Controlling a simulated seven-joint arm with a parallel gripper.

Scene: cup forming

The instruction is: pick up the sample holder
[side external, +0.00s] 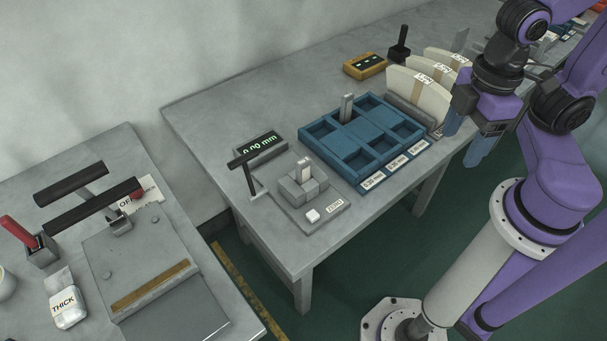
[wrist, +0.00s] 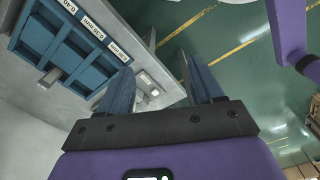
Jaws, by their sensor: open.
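A grey upright piece (side external: 346,108) stands in a back-left compartment of the blue tray (side external: 370,137). It also shows at the left of the wrist view (wrist: 49,78). A second pale upright piece (side external: 304,169) stands in a grey block on the gauge (side external: 325,208). The frames do not settle which of these is the sample holder. My gripper (side external: 462,146) is open and empty, right of the tray and near the table edge, apart from both pieces. Its blue fingers (wrist: 158,64) are spread in the wrist view, with floor and table edge beyond them.
A display (side external: 262,143) reading 0.00 mm and a black-handled lever (side external: 256,156) stand by the gauge. White labelled sheets (side external: 420,88) stand in a rack behind the tray. A yellow box (side external: 365,66) sits farther back. A second table (side external: 75,165) holds a press-like device.

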